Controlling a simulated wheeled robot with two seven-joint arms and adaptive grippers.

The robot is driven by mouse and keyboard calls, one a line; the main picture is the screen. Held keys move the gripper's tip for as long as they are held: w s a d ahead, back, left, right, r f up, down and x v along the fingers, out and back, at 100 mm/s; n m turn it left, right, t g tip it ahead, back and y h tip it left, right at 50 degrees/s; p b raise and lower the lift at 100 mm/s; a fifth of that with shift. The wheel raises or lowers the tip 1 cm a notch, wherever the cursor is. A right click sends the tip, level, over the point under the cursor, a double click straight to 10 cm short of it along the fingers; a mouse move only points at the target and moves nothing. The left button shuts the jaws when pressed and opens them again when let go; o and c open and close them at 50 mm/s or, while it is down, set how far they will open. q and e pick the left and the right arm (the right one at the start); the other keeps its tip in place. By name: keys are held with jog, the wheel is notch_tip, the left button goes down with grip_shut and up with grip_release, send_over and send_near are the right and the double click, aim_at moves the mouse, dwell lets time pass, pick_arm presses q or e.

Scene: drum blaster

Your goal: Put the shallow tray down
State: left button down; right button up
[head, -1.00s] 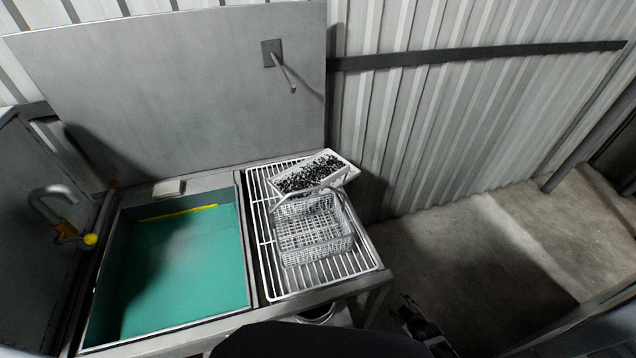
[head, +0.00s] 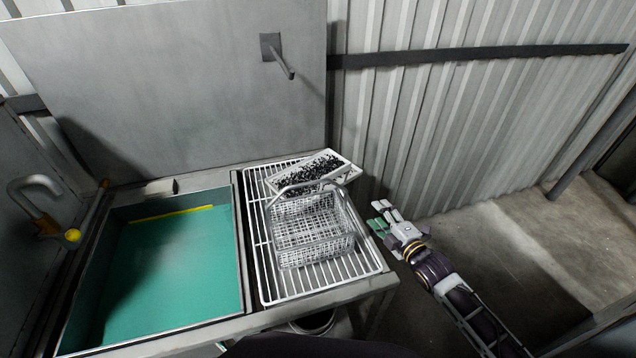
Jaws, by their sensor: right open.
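The shallow tray (head: 318,168) is white and holds many small black pieces. It sits at the back of the white wire rack (head: 263,272), tilted, by the back end of a wire basket (head: 312,240) with a raised handle. I cannot tell whether the tray's near side rests on the basket. My right gripper (head: 380,217) is open and empty, just right of the rack's edge and apart from the tray and basket. My left gripper cannot be made out.
A sink basin (head: 185,265) with a teal interior lies left of the rack, with a tap (head: 38,200) at its far left. A metal splash panel (head: 170,90) and corrugated wall (head: 450,130) stand behind. The floor at right (head: 520,240) is clear.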

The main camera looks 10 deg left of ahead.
aim_at(339, 172)
jog(key=a+r+n+y, duration=0.1)
jog(key=r, duration=0.1)
jog(key=s+a+r+n, duration=0.1)
jog(key=a+r, duration=0.1)
jog(key=r, duration=0.1)
jog(key=a+r+n+y+b, duration=0.1)
jog(key=a+r, duration=0.1)
jog(key=r, duration=0.1)
jog(key=shift+s+a+y, duration=0.15)
jog(key=shift+s+y, duration=0.15)
jog(key=shift+w, duration=0.1)
jog(key=shift+x, duration=3.45)
jog(key=shift+w+a, duration=0.3)
jog(key=shift+w, duration=0.1)
jog(key=shift+w+a, duration=0.1)
jog(key=shift+w, duration=0.05)
pick_arm(q)
jog(key=shift+a+f+n, duration=0.3)
jog(key=shift+f, duration=0.3)
jog(key=shift+a, duration=0.15)
